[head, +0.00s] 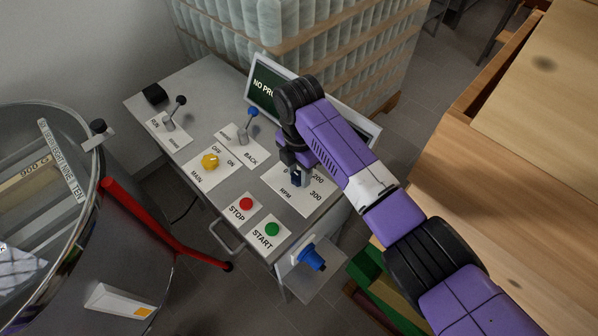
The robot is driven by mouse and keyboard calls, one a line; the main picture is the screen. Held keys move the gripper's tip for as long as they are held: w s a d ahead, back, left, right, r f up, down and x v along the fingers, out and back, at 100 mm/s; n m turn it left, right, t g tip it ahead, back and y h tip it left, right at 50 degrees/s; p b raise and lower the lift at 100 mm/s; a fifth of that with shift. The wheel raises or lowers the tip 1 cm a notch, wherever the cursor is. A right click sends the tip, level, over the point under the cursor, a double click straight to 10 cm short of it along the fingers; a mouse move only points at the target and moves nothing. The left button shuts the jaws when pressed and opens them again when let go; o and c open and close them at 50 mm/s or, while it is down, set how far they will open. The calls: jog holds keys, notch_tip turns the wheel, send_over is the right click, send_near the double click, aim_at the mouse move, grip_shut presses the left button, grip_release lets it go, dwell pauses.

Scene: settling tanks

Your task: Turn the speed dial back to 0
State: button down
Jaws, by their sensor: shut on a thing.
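The speed dial's white plate (306,207), marked RPM with 200 and 300 showing, lies at the right of the grey control panel. My gripper (297,180) reaches down over this plate and is shut on the dial, a small part that it mostly covers. My purple arm comes in from the lower right and hides part of the plate's scale. The 0 mark and the dial's pointer cannot be made out.
Close by are the red STOP button (246,204), green START button (271,229), yellow MAIN knob (210,161), blue-knobbed lever (250,114) and black-knobbed lever (175,108). A screen (265,88) stands behind. A steel tank with a red bar (150,220) is at left.

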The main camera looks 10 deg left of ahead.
aim_at(298, 176)
jog(key=shift+a+r+n, duration=0.1)
jog(key=shift+n, duration=0.4)
jog(key=c, duration=0.9)
grip_release()
jog(key=shift+r+b, duration=0.65)
jog(key=shift+r, duration=3.25)
